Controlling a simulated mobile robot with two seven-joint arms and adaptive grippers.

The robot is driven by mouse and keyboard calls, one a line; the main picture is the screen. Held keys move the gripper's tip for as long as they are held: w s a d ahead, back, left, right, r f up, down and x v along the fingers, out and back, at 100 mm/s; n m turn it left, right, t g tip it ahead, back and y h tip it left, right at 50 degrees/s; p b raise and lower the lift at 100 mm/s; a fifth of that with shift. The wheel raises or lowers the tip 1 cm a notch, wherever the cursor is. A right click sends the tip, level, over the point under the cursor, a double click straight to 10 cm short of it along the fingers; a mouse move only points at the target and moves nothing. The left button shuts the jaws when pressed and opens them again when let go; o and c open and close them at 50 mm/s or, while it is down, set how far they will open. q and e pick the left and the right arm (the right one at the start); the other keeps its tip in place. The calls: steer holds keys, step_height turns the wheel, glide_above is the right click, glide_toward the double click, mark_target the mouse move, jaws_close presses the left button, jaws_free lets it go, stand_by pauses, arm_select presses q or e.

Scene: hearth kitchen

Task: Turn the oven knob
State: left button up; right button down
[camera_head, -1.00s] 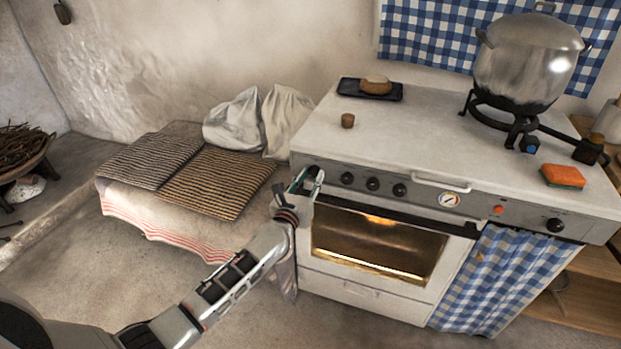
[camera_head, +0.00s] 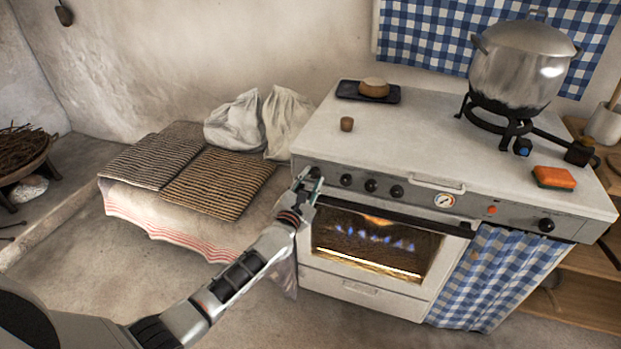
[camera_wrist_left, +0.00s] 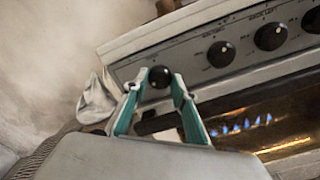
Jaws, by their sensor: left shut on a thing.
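The oven (camera_head: 375,245) is the white stove's lower part, with a row of black knobs on its grey front panel. The leftmost black knob (camera_wrist_left: 159,76) sits between my left gripper's fingertips in the left wrist view. My left gripper (camera_head: 311,175) is shut on this knob at the panel's left end; the fingers partly hide it in the head view. Blue flames (camera_head: 375,240) burn behind the oven window, and they also show in the left wrist view (camera_wrist_left: 240,125). My right gripper is not in view.
More knobs (camera_head: 371,185) sit just right of the held one. A towel rail (camera_head: 437,184) and gauge (camera_head: 444,201) follow. Striped cushions (camera_head: 215,180) lie left.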

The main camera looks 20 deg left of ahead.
arm_select(q)
steer(key=m+p, duration=0.1)
steer(key=m, duration=0.4)
steer(key=shift+m+p, duration=0.3)
steer(key=shift+p, duration=0.1)
steer(key=m, duration=0.2)
steer(key=shift+m+p, duration=0.4)
steer(key=m+p, duration=0.1)
steer(key=m, duration=0.3)
steer(key=m+p, duration=0.1)
steer(key=m, duration=0.5)
steer(key=shift+f+p, duration=0.1)
steer(key=shift+p, duration=0.25)
steer(key=shift+m, duration=0.8)
